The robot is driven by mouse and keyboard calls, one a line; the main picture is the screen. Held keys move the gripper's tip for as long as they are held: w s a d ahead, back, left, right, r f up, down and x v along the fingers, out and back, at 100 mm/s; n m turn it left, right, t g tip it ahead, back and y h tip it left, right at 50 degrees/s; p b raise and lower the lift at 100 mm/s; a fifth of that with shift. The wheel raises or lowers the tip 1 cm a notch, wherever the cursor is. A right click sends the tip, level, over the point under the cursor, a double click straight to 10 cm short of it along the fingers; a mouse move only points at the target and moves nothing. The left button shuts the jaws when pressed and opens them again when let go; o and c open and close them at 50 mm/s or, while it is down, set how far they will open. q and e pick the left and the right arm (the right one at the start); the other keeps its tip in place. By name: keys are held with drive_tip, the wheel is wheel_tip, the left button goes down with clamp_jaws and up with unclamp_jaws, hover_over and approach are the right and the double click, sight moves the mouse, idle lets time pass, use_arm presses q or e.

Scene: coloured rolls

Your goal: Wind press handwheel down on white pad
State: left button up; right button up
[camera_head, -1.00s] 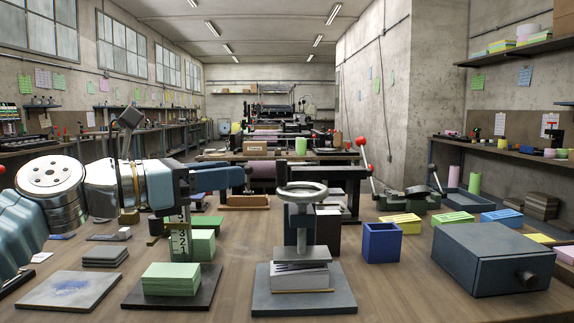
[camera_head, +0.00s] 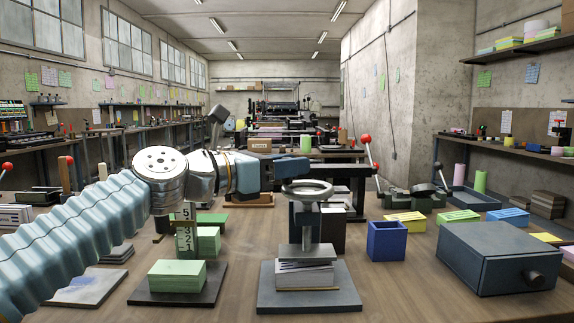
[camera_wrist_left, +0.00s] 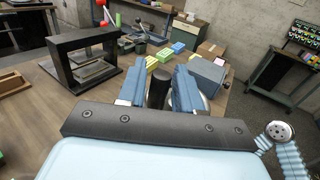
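The press has a grey handwheel (camera_head: 307,188) on an upright spindle above a flat plate (camera_head: 304,251). The white pad (camera_head: 304,274) lies under the plate on the dark base (camera_head: 309,298). My left gripper (camera_head: 290,172) is at the wheel's far side, just above its rim in the picture. In the left wrist view its blue fingers (camera_wrist_left: 158,85) stand apart with a dark upright knob (camera_wrist_left: 158,94) between them; contact with it is not clear. Part of the pale wheel shows beside the right finger. My right gripper is not in view.
A green pad stack (camera_head: 177,275) on a dark board stands left of the press. A blue open box (camera_head: 387,241) and a large grey box (camera_head: 500,258) stand to the right. A black frame (camera_wrist_left: 85,60) stands behind.

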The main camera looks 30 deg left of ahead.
use_arm(q)
clamp_jaws()
drive_tip(key=shift+w+m+h, duration=0.1)
drive_tip(key=shift+m+h, duration=0.2)
drive_tip(key=shift+h, duration=0.1)
